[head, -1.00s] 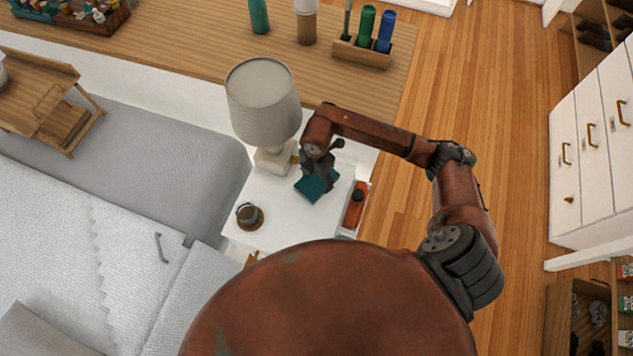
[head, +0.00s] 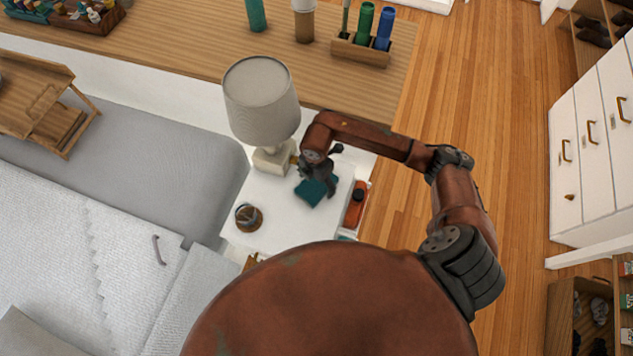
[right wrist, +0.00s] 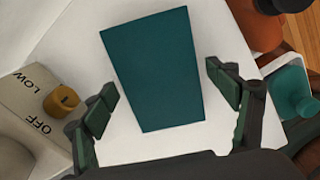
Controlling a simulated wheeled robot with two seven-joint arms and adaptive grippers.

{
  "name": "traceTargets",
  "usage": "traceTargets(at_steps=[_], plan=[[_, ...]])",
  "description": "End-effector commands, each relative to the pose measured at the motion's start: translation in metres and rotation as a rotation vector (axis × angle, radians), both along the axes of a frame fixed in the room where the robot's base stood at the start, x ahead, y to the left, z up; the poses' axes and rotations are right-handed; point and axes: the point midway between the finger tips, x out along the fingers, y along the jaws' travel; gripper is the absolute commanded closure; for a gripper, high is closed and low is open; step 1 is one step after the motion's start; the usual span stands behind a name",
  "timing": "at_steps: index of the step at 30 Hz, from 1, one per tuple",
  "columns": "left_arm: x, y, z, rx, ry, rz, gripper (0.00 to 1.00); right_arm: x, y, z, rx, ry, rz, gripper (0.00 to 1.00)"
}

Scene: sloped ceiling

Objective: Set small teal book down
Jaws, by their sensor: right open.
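The small teal book (head: 311,191) lies on the white nightstand top (head: 277,222) in the head view, partly hidden by my right gripper. In the right wrist view, the teal book (right wrist: 155,70) shows whole against the white surface. My right gripper (head: 321,185) is just above the book. In the wrist view its fingers (right wrist: 163,95) are spread wide, one on each side of the book's near end, with white surface visible between the book and each finger. The left gripper is not in view.
A lamp (head: 262,105) stands close behind the book. A small dark round item (head: 248,217) is at the nightstand's front left. An orange bottle (head: 355,205) and a teal bottle (right wrist: 292,92) are at the right edge. Bare nightstand top lies left of the book.

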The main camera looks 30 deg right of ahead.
Motion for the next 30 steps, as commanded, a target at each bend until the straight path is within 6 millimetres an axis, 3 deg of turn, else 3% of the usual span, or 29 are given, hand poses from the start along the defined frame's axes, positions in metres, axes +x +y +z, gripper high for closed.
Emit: traceTargets(at_steps=[7, 21, 30], plan=[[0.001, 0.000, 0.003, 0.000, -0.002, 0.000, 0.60, 0.001, 0.000, 0.011, 0.000, -0.002, 0.001, 0.20], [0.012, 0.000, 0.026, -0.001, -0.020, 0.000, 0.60, 0.001, 0.000, 0.103, -0.001, -0.003, 0.000, 0.20], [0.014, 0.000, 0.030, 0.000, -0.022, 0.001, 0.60, 0.000, 0.000, 0.123, 0.000, 0.000, 0.000, 0.20]])
